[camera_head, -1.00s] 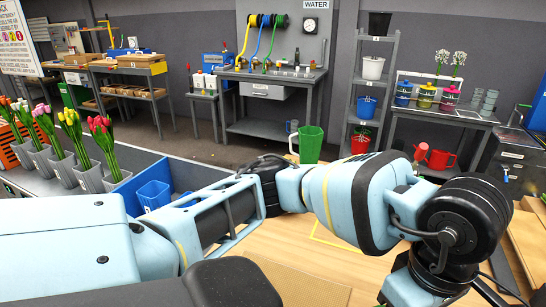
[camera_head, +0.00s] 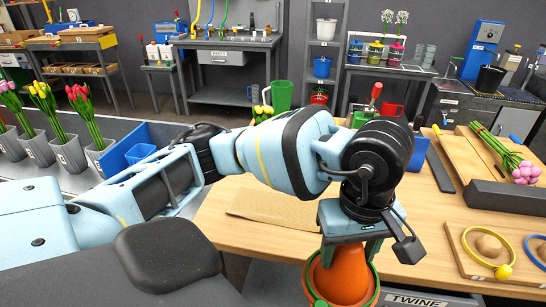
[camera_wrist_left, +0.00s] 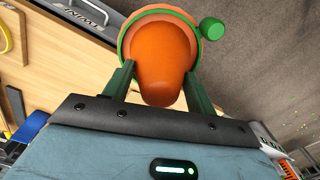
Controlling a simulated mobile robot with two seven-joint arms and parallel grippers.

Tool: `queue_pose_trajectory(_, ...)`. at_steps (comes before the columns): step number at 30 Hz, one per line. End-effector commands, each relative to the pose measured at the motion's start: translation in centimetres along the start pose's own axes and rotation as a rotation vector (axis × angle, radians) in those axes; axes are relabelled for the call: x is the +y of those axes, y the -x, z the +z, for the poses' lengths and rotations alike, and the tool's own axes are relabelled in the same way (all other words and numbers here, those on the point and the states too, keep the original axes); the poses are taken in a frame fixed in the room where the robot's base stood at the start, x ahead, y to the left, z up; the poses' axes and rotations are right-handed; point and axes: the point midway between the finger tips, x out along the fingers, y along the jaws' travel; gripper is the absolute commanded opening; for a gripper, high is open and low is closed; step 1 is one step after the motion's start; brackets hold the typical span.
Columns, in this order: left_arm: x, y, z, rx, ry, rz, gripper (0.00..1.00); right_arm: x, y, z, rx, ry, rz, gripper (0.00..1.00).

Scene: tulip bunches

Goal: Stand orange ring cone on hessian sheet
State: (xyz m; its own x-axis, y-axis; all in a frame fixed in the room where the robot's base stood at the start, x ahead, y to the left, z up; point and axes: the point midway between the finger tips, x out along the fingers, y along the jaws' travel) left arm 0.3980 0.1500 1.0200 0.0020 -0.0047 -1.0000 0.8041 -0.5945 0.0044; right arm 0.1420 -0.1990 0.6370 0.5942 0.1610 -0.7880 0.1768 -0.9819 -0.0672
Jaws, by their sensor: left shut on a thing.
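My left gripper (camera_head: 345,255) points down at the front edge of the table, and its fingers are shut on an orange cone (camera_head: 342,278). The cone has a green ring around it. In the left wrist view the cone (camera_wrist_left: 163,60) sits between the two dark green fingers, with a round green knob (camera_wrist_left: 212,28) at the ring's side. The cone hangs in front of the table edge, apart from the hessian sheet. The tan hessian sheet (camera_head: 270,208) lies flat on the wooden table, partly hidden by my left arm. My right gripper is not in view.
A wooden tray (camera_head: 455,240) with yellow-ringed and blue-ringed pieces lies at the table's right. Pink tulips (camera_head: 520,168) on a board and a dark block (camera_head: 505,196) are behind it. A green jug (camera_head: 282,95) stands at the back. The table is bare around the sheet.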

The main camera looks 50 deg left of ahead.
Motion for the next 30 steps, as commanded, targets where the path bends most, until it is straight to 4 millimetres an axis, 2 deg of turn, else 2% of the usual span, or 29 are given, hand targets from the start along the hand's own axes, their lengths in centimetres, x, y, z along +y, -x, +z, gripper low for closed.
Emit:
queue_pose_trajectory(18, -2.0, -2.3, -5.2, 0.004, -0.776, -0.002, 0.22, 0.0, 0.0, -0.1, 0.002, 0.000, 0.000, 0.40)
queue_pose_trajectory(24, -2.3, -2.6, -6.0, 0.007, -0.906, -0.004, 0.22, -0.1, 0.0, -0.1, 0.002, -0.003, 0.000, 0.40)
queue_pose_trajectory(30, -2.4, -2.7, -6.1, 0.007, -0.937, -0.004, 0.22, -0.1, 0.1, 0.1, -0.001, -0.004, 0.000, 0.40)
